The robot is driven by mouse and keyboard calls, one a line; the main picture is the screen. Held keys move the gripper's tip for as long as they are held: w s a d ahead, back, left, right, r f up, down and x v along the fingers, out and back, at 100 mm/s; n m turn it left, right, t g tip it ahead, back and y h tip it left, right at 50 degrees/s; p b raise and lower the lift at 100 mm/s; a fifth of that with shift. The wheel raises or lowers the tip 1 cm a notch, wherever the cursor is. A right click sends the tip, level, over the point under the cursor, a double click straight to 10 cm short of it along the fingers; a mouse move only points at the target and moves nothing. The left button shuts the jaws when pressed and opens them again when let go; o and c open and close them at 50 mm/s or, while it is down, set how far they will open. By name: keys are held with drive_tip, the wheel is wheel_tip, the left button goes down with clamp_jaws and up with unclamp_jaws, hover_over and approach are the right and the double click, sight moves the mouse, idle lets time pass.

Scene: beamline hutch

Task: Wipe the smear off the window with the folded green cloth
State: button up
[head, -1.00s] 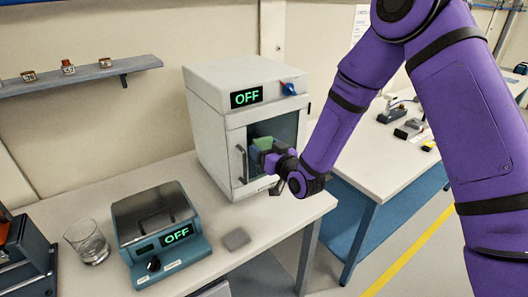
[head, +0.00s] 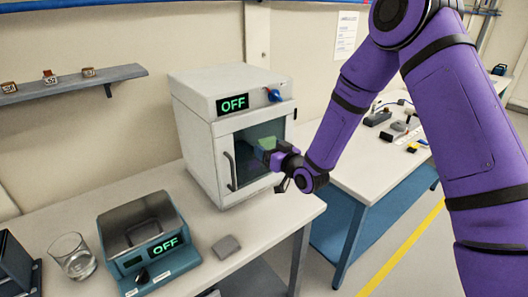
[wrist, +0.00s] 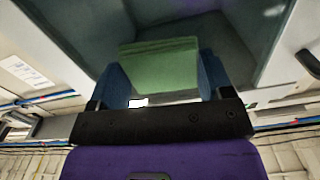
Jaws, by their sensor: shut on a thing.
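A white cabinet (head: 198,137) stands on the bench with a dark window (head: 247,140) in its front door. The folded green cloth (head: 267,143) is at the right half of this window. My gripper (head: 272,154) is shut on the cloth and points at the door. In the wrist view the cloth (wrist: 160,68) sits between the two blue fingers of my gripper (wrist: 160,86), with the window glass (wrist: 235,50) behind it. Whether the cloth touches the glass is hard to tell. I cannot make out the smear; the cloth and gripper cover part of the glass.
The door handle (head: 230,170) sticks out left of the window. A display reading OFF (head: 232,104) and a blue knob (head: 274,95) are above. A teal device (head: 150,240), a glass (head: 73,258) and a grey block (head: 226,247) stand on the bench.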

drive_tip(key=w+d, duration=0.1)
drive_tip(key=d, duration=0.2)
drive_tip(key=w+d, duration=0.1)
drive_tip(key=shift+w+d, duration=0.15)
drive_tip(key=shift+w, duration=0.2)
idle(0.4)
drive_tip(key=v, duration=0.6)
idle(0.3)
drive_tip(key=v, duration=0.3)
idle(0.6)
drive_tip(key=shift+f, duration=0.1)
